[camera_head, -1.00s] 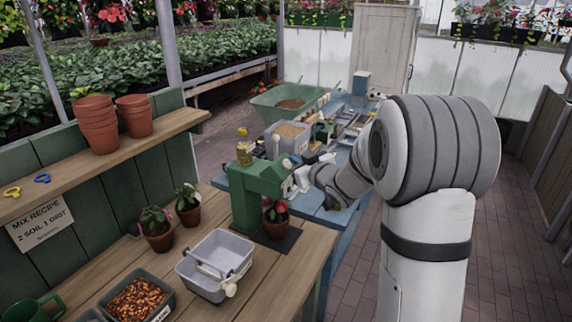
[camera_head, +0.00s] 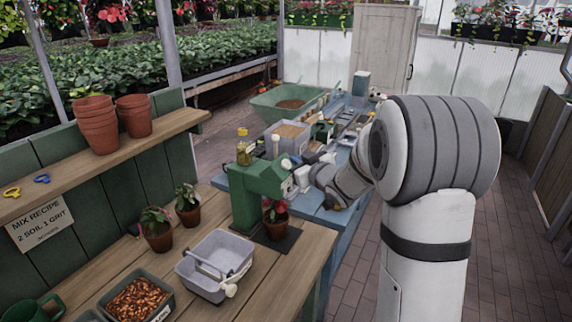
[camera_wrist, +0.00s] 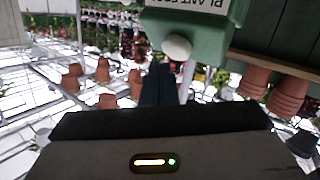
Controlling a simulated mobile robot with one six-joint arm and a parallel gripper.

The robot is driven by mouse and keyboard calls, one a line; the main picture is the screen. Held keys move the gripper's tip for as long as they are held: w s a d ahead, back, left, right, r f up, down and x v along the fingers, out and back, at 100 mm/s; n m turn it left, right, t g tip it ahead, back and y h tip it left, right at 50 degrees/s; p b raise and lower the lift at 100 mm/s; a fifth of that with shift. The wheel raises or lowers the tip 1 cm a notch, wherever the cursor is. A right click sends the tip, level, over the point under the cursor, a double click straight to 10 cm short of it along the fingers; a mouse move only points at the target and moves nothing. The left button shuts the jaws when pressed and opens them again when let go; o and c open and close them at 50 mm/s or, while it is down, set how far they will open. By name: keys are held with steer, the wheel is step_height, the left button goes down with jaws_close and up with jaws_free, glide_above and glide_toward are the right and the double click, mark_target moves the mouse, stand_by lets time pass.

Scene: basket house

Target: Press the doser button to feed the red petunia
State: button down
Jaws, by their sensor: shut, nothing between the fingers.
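The green doser (camera_head: 258,192) stands at the right end of the wooden bench. Its white round button (camera_head: 286,163) is on its upper right side; the button also shows close up in the wrist view (camera_wrist: 177,47), under a white label. The red petunia (camera_head: 276,211) sits in a terracotta pot on a dark mat below the doser's head. My gripper (camera_wrist: 160,68) is shut and empty, its dark fingertips just below and left of the button in the wrist view. I cannot tell whether they touch it. In the head view the fingertips are hard to make out.
A grey caddy (camera_head: 192,277), two potted plants (camera_head: 157,240) and a tray of brown bits (camera_head: 139,298) stand left of the doser. A blue table (camera_head: 345,157) with a green tray (camera_head: 289,100) and several tools lies behind. Terracotta pots (camera_head: 97,130) stand on the shelf.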

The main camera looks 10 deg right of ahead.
steer(key=shift+f, duration=0.1)
stand_by(0.3)
steer(key=shift+w+a+f+b, duration=0.1)
steer(key=shift+a+f+b, duration=0.15)
steer(key=shift+b, duration=0.25)
steer(key=shift+w+a+f+b, duration=0.25)
steer(key=shift+a+f+b, duration=0.15)
steer(key=shift+b, duration=0.15)
stand_by(0.6)
steer(key=shift+d+r, duration=0.1)
steer(key=shift+d, duration=0.05)
stand_by(0.3)
steer(key=shift+s+d+r+p, duration=0.45)
steer(key=shift+d+r+p, duration=0.05)
steer(key=shift+r+p, duration=0.1)
steer(key=s+d+r+p, duration=0.2)
steer(key=d+r+p, duration=0.1)
steer(key=shift+r, duration=0.3)
stand_by(2.6)
